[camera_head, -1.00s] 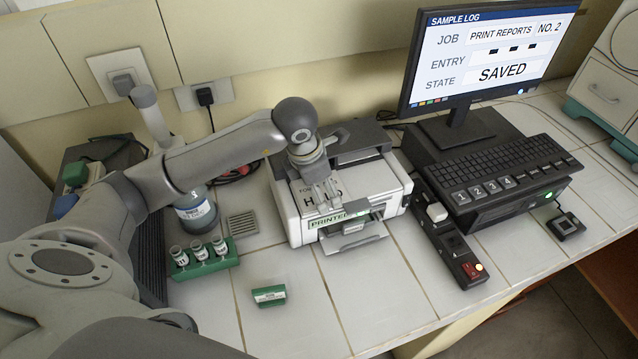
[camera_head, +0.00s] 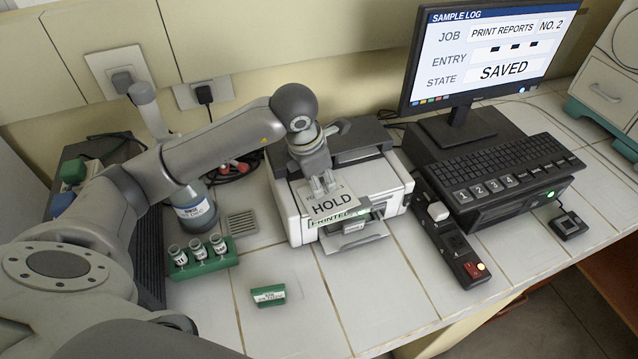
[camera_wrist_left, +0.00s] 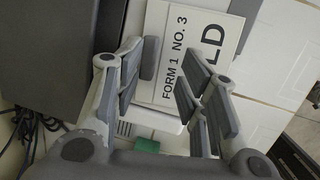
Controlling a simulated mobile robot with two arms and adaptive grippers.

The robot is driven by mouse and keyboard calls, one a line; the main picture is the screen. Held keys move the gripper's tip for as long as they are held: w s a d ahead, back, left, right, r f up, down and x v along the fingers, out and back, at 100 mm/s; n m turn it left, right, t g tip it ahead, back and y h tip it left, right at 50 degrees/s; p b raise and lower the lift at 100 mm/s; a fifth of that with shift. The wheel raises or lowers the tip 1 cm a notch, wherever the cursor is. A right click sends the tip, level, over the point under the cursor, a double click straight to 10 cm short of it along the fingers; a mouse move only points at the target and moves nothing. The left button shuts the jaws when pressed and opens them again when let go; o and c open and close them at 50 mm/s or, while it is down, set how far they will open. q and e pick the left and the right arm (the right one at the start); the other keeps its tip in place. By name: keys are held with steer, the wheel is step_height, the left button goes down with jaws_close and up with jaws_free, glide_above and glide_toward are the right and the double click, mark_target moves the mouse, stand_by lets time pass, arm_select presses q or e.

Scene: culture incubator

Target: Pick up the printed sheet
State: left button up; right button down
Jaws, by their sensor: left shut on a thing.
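The printed sheet (camera_head: 333,204) is white, with large black HOLD lettering. It is at the front top of the white and grey printer (camera_head: 384,182). My left gripper (camera_head: 321,186) is over its back part and shut on it, covering some of the print. In the left wrist view the sheet (camera_wrist_left: 183,20) reads FORM 1 NO. 3, with a grey raised bar (camera_wrist_left: 150,58) between the fingers of the left gripper (camera_wrist_left: 162,68). The exact finger contact is hard to see. My right gripper is not in view.
A dark switch strip (camera_head: 450,235), monitor (camera_head: 485,60) and keyboard (camera_head: 505,165) are right.

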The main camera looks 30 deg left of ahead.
mark_target(329, 207)
arm_select(q)
steer(key=s+d+r, duration=0.1)
steer(key=r, duration=0.1)
steer(key=s+d+r+b, duration=0.1)
steer(key=r, duration=0.1)
steer(key=d+r+b, duration=0.1)
steer(key=d+r, duration=0.1)
steer(key=r, duration=0.1)
steer(key=shift+s, duration=0.4)
jaws_close()
steer(key=s+d+r+b, duration=0.1)
steer(key=s+d+r, duration=0.3)
steer(key=s+d, duration=0.2)
steer(key=shift+d+r, duration=0.15)
steer(key=shift+d, duration=0.35)
steer(key=shift+c, duration=1.2)
jaws_free()
steer(key=o, duration=1.8)
